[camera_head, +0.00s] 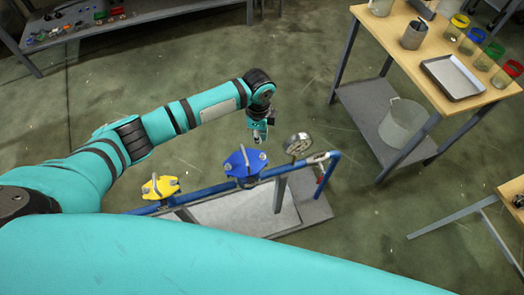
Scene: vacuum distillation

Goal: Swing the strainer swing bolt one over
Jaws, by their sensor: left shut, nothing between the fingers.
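My left gripper (259,137) points down at the end of the teal arm. It is shut and empty, just above and behind the blue lidded fitting (243,163). The blue fitting sits on a blue pipe and has pale bolts or handles standing at its top. A yellow lidded fitting (160,187) with similar bolts sits further left on the same pipe. I cannot tell by label which one is the strainer, nor how each swing bolt lies. My right gripper is not in view.
A pressure gauge (298,144) stands right of the blue fitting, close to my gripper. The blue pipe frame (327,178) stands over a grey base plate. A wooden-topped bench (412,60) with a tray (453,77) and jars is at right. Open floor lies between.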

